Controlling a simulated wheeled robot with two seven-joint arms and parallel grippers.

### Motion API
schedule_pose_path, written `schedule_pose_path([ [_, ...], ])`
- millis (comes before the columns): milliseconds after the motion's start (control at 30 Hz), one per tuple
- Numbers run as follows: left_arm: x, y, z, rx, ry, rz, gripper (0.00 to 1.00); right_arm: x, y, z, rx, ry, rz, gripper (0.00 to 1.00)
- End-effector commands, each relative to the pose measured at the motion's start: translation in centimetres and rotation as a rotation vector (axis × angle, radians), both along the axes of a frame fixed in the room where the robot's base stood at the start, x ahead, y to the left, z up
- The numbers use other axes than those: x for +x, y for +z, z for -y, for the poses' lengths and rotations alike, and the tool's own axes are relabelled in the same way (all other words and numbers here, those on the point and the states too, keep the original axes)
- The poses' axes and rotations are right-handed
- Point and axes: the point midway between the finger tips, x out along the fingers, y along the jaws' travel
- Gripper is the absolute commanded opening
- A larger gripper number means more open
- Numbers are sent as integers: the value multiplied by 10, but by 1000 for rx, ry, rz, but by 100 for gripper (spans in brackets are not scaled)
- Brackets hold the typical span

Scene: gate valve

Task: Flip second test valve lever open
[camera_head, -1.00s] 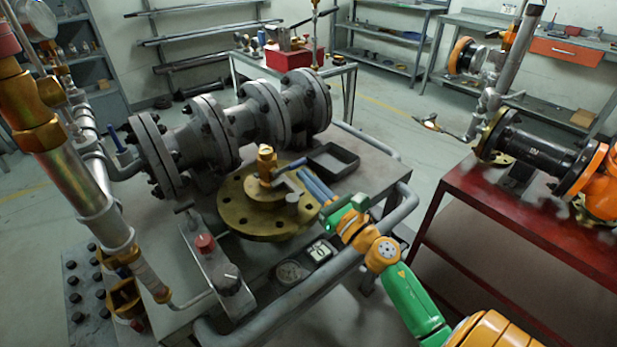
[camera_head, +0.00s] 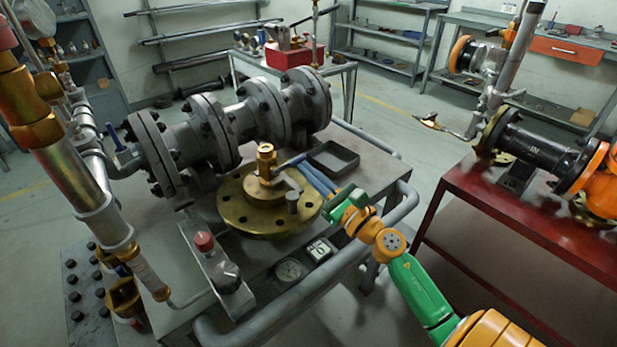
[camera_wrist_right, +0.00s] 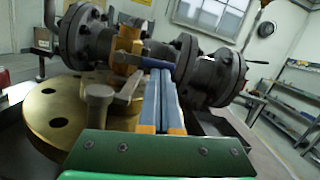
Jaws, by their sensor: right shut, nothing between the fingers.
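A small brass valve (camera_head: 266,160) stands upright on a round brass flange (camera_head: 236,207) on the grey bench. Its lever (camera_head: 291,161) has a blue grip and points to the right. In the right wrist view the brass valve (camera_wrist_right: 126,48) is ahead, and its blue lever grip (camera_wrist_right: 150,62) crosses just beyond the fingertips. My right gripper (camera_head: 303,166) is shut and empty, its blue-grey fingers close together, tips beside the lever. I cannot tell whether they touch it. The fingers also show in the right wrist view (camera_wrist_right: 160,76). My left gripper is out of view.
Another blue lever (camera_head: 113,137) is on the piping at the left. A large grey flanged pipe (camera_head: 235,125) lies behind the brass flange. A dark tray (camera_head: 333,173) is behind my fingers. A grey tube rail (camera_head: 300,290) runs along the bench's front.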

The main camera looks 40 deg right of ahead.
Motion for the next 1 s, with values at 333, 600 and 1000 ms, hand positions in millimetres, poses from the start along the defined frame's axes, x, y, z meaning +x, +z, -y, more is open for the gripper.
schedule_pose_path([
  [333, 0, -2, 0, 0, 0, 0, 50, 0, 15, 1, -246, 0, 20, 0],
  [600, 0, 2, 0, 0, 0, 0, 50, 0, 30, -2, -482, 1, 39, 0],
  [1000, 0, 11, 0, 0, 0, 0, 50, -1, 43, -7, -728, 1, 57, 0],
])
